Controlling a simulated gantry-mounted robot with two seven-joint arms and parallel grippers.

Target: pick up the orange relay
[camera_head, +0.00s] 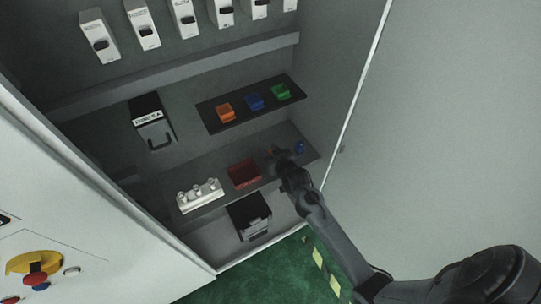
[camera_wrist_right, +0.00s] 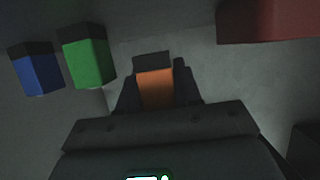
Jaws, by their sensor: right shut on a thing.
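The orange relay (camera_wrist_right: 155,88), a small block with a dark top, is between the two fingers of my right gripper (camera_wrist_right: 157,92) in the right wrist view. The fingers are shut on it. In the head view my right gripper (camera_head: 277,158) is over the lower shelf, to the right of the red bin, and hides most of the relay. I cannot tell whether the relay still touches the shelf. My left gripper is not in view.
A green relay (camera_wrist_right: 88,57) and a blue relay (camera_wrist_right: 36,70) stand close by on the left in the wrist view. The red bin (camera_head: 243,175) and a white fixture (camera_head: 200,195) share the lower shelf. Orange (camera_head: 225,113), blue (camera_head: 255,102) and green (camera_head: 281,92) bins sit above.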

